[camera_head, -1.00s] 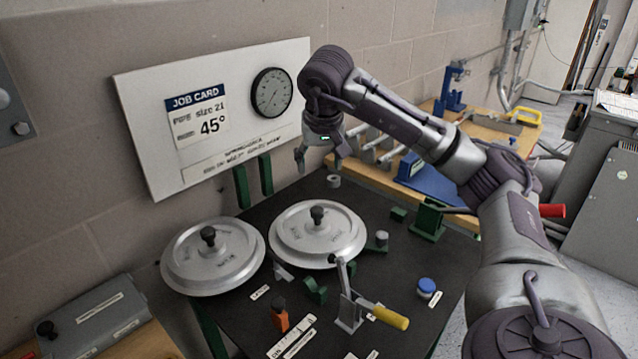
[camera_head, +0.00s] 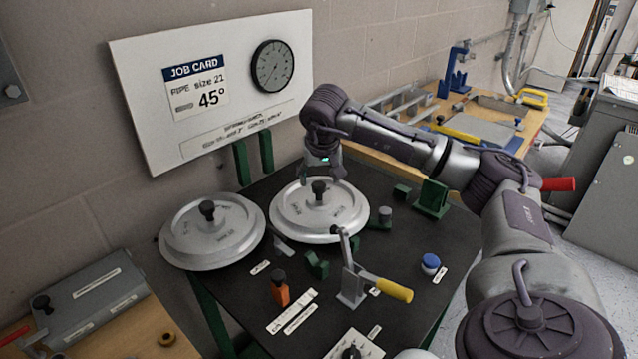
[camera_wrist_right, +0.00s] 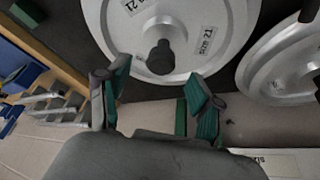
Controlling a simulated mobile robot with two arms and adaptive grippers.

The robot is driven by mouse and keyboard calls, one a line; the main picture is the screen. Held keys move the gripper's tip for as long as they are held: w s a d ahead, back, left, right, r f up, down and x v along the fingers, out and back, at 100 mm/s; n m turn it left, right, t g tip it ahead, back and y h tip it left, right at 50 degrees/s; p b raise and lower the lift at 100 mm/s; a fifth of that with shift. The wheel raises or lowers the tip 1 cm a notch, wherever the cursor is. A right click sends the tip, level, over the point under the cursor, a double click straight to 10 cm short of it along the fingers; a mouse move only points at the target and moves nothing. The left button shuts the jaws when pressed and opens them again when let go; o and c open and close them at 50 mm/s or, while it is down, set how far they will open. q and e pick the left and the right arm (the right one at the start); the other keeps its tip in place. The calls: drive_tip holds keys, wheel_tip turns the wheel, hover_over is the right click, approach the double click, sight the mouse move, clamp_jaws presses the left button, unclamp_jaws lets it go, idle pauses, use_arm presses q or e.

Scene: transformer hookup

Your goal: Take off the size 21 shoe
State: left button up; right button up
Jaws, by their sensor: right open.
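Two round silver shoes with black knobs lie at the back of the dark table. The right one (camera_head: 345,222) carries labels that appear to read size 21 in the right wrist view (camera_wrist_right: 190,60). Its black knob (camera_head: 319,190) stands at its middle and also shows in the right wrist view (camera_wrist_right: 160,57). My right gripper (camera_head: 322,178) is open and empty, pointing down over the far side of this shoe. In the wrist view its green-padded fingertips (camera_wrist_right: 160,84) are on either side of the knob's line, apart from it. My left gripper is out of view.
The other silver shoe (camera_head: 235,240) sits close on the left. A job card board (camera_head: 145,110) leans behind, showing size 21 and 45°. A green bracket (camera_head: 432,198) is to the right.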

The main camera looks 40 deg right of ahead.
sight(319, 183)
drive_tip(key=shift+x, duration=1.95)
drive_tip(key=shift+c, duration=0.2)
clamp_jaws()
drive_tip(key=c, duration=0.6)
unclamp_jaws()
drive_tip(key=shift+r, duration=0.15)
clamp_jaws()
